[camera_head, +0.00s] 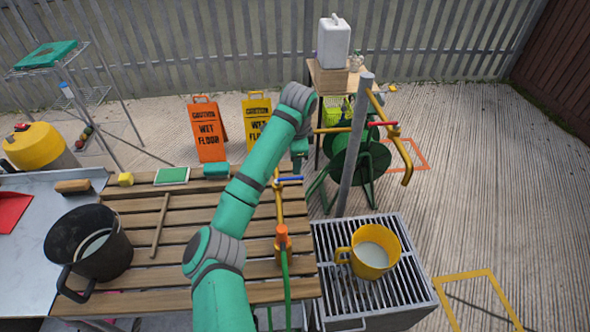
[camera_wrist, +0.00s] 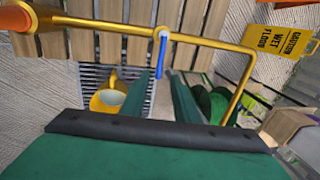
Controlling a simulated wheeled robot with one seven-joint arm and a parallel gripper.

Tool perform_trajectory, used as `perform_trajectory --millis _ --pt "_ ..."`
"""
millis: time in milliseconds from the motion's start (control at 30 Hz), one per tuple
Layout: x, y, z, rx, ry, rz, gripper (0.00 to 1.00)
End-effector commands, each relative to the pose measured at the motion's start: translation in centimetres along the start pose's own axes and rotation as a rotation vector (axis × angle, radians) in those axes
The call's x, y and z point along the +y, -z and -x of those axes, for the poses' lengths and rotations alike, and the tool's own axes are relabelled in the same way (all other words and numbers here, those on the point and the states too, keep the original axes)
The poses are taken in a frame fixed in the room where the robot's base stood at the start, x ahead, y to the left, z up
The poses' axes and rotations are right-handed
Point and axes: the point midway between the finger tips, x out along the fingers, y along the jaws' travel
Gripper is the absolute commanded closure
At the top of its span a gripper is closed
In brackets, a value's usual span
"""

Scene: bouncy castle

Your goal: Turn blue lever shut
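The blue lever (camera_head: 290,179) sits on a thin yellow pipe (camera_head: 278,205) above the slatted table. In the head view the lever points right, across the pipe. In the wrist view the blue lever (camera_wrist: 162,55) hangs from the yellow pipe (camera_wrist: 205,41), at right angles to it. My gripper (camera_head: 299,165) is just above the lever. In the wrist view the two green fingers of my gripper (camera_wrist: 161,78) stand apart, with the lever's free end in line with the gap between them. Contact cannot be told.
An orange connector (camera_head: 282,240) with a green hose is at the pipe's near end. A second tap has a red lever (camera_head: 382,124) by a grey post (camera_head: 352,150). A yellow bucket (camera_head: 370,262) stands on a grate (camera_head: 322,240). A black pot (camera_head: 75,225) is at left.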

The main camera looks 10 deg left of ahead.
Motion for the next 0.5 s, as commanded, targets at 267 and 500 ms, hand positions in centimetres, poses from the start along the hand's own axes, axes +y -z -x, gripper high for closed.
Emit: perform_trajectory --millis 267,500 --pt "0.0 0.1 3.5 0.0 0.001 0.0 0.72" --pt "0.1 0.4 3.9 0.0 0.0 -0.004 0.72"
